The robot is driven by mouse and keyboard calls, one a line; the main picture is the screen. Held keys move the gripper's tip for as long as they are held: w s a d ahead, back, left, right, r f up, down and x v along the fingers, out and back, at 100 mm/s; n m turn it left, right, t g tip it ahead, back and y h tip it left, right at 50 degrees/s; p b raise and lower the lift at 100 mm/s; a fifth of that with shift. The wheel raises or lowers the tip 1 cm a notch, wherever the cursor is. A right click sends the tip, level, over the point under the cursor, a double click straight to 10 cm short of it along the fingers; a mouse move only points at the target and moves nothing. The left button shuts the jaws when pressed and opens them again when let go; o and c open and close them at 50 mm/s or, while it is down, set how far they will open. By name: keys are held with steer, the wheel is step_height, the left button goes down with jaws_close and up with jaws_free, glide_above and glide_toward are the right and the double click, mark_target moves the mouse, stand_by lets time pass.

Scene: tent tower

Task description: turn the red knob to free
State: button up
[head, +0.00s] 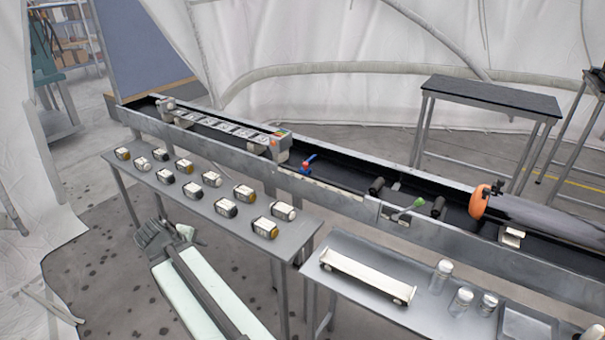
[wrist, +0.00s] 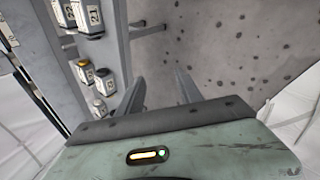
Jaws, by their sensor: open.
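A small blue lever with a red part (head: 307,164) sits on the long metal trough (head: 345,200), near its middle in the head view. The red part may be the red knob; it is too small to tell its setting. A grey box (head: 280,148) with an orange-red and green top stands just left of it. My gripper (head: 160,232) is at lower left, in front of the table of labelled blocks and well apart from the trough. In the wrist view its two fingers (wrist: 162,88) are apart, with nothing between them. The red part is not seen there.
Several labelled blocks (head: 222,207) stand on a grey table (head: 288,245) before the trough. A second table (head: 345,310) holds a long white cart (head: 366,276) and several jars (head: 461,301).

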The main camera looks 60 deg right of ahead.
steer(key=s+d+r+n+h+b, duration=0.1)
steer(key=d+h, duration=0.1)
steer(key=d, duration=0.5)
steer(key=s+d+r+n+h+b, duration=0.1)
steer(key=s+d+n+h, duration=0.1)
steer(key=d, duration=0.5)
steer(key=n+t+h+b, duration=0.1)
steer(key=n+h+b, duration=0.3)
steer(key=n+h, duration=0.65)
glide_toward(304, 165)
step_height(304, 165, up, 3)
steer(key=d+n+y, duration=0.1)
steer(key=n+y, duration=0.2)
steer(key=d, duration=0.5)
steer(key=w+d, duration=0.1)
steer(key=d, duration=0.1)
steer(key=shift+w+d+f, duration=0.1)
steer(key=shift+d+f, duration=0.15)
